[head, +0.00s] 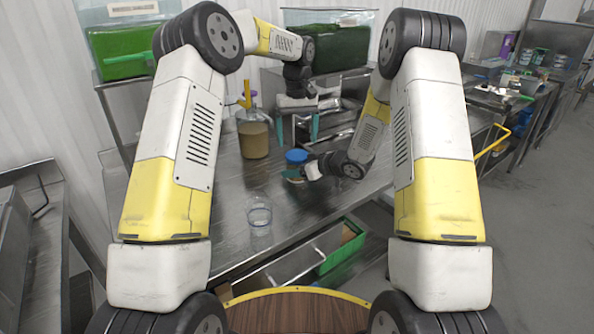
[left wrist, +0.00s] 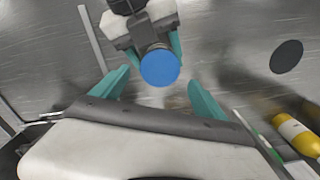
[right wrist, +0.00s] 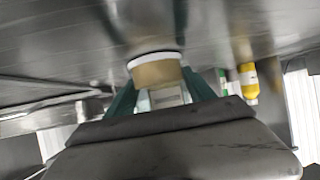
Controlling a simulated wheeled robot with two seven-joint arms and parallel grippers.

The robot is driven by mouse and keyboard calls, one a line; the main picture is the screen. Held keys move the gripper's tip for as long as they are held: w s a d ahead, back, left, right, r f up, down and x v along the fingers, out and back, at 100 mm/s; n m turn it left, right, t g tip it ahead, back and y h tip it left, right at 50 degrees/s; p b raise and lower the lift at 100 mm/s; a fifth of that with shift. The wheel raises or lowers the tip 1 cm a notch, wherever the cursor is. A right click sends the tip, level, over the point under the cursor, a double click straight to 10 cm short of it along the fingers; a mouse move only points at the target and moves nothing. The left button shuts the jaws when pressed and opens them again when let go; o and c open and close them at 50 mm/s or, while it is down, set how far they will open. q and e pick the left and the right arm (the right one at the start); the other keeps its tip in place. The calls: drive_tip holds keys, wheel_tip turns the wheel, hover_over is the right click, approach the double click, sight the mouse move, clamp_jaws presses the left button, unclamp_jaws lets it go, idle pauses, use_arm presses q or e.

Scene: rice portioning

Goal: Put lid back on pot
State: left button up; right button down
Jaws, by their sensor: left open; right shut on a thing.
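A small container with a blue round top (head: 296,156) is in my right gripper (head: 292,175), above the metal table. The left wrist view shows the blue top (left wrist: 160,68) face on, with the right gripper's teal fingers on both sides. The right wrist view shows the held container's tan body and white rim (right wrist: 155,70) between the fingers. My left gripper (head: 298,132) is open and empty, pointing down, above and behind the blue top. In its wrist view, its fingers (left wrist: 158,95) are spread wide with the blue top beyond them. I cannot tell whether the blue top is seated.
A large clear container of tan grain (head: 254,140), with a yellow handle above it, stands left of my grippers. An empty clear cup (head: 259,212) stands nearer on the table (head: 232,225). A green bin (head: 341,250) is below the front edge.

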sight(297, 155)
use_arm(q)
drive_tip(key=shift+f, duration=2.55)
drive_tip(key=c, duration=1.5)
drive_tip(key=m, duration=0.3)
drive_tip(key=o, duration=1.6)
drive_tip(key=shift+c, duration=0.2)
drive_tip(key=shift+r, duration=0.1)
